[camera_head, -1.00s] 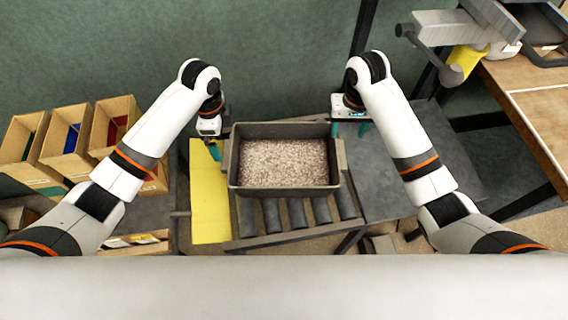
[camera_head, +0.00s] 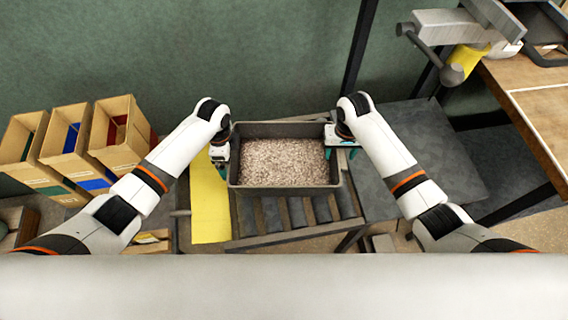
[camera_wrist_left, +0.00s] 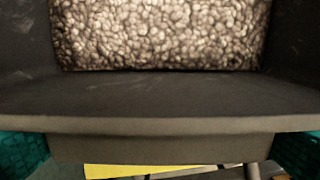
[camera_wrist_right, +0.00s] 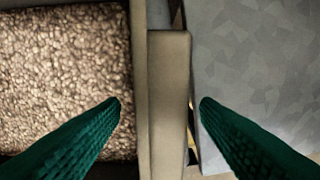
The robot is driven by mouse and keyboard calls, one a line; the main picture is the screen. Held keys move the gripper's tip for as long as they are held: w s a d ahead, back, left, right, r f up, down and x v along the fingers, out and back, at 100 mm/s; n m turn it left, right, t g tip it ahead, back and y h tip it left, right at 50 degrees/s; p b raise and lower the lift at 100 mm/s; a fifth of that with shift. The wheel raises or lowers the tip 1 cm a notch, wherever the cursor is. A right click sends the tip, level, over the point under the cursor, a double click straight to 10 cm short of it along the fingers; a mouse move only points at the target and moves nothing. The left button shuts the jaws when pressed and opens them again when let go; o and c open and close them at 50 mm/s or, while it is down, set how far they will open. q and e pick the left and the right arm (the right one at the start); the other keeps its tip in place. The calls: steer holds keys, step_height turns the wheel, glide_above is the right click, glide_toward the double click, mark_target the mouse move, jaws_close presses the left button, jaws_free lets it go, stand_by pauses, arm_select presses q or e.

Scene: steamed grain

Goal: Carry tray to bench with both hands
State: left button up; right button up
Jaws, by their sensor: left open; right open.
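The dark grey tray (camera_head: 285,187) is full of pale grain (camera_head: 283,162) and sits level on a roller stand. My right gripper (camera_head: 340,154) is open at the tray's right side. In the right wrist view its green fingers (camera_wrist_right: 160,104) straddle the right rim (camera_wrist_right: 168,90), one over the grain and one outside. My left gripper (camera_head: 220,164) is open at the tray's left side. In the left wrist view its green fingers (camera_wrist_left: 160,152) show at the lower corners, with the rim (camera_wrist_left: 160,126) crossing between; whether they touch it I cannot tell.
A wooden-topped bench (camera_head: 545,115) stands at the right. A grey surface (camera_head: 425,150) lies between it and the roller stand (camera_head: 300,232). A yellow panel (camera_head: 209,210) is left of the tray. Several open boxes (camera_head: 70,145) stand far left. A dark post (camera_head: 358,50) rises behind.

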arm_select(q)
steer(key=c, duration=1.1)
arm_select(e)
steer(key=c, duration=1.1)
arm_select(q)
steer(key=c, duration=0.6)
arm_select(e)
jaws_close()
arm_select(q)
steer(key=shift+w+r, duration=0.15)
steer(key=shift+r, duration=0.15)
arm_select(e)
steer(key=shift+w+r, duration=0.15)
steer(key=shift+r, duration=0.1)
